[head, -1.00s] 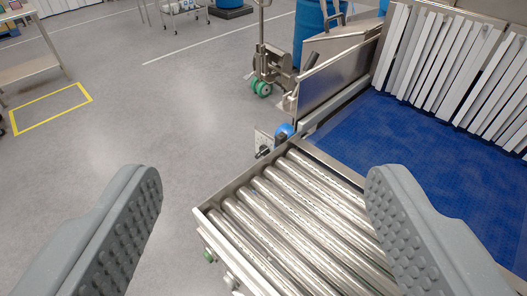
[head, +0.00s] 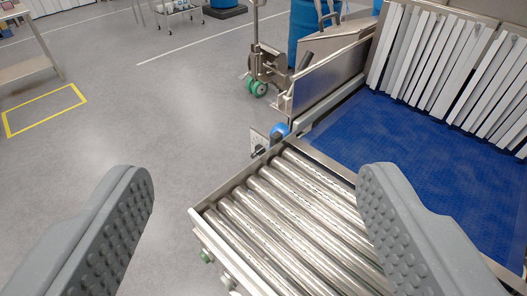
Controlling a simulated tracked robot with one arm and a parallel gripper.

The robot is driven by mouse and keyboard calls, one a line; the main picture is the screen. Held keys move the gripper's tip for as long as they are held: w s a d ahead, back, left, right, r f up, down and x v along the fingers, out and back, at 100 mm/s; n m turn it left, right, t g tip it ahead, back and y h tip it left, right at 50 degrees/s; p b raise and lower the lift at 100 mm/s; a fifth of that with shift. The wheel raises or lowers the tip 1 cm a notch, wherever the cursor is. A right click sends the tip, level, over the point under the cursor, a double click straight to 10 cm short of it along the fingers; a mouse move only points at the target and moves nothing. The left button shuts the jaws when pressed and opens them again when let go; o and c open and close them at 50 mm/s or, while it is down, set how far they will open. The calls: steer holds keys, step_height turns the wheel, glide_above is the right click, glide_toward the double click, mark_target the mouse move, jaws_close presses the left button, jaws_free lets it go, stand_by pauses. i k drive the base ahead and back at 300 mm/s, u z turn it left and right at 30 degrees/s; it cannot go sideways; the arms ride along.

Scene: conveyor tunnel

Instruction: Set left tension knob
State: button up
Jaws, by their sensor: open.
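A small black knob (head: 259,151) sits at a pale plate (head: 256,138) on the left side of the conveyor, where the rollers meet the blue belt. Its setting is too small to read. A blue rounded part (head: 281,130) with a dark piece is just right of it. My gripper (head: 255,195) is open and empty, with one grey studded finger on each side of the picture. The knob shows beyond the fingertips, between them and apart from them.
The steel roller section (head: 290,215) lies ahead between and beyond my fingers, with green and white buttons on its near side. The blue belt (head: 400,140) and hanging white strips (head: 440,65) are at right. A pallet jack (head: 267,70) stands behind.

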mark_target(259, 150)
steer(key=k, duration=0.65)
steer(key=u, duration=0.6)
steer(key=i, duration=1.6)
steer(key=z, duration=0.35)
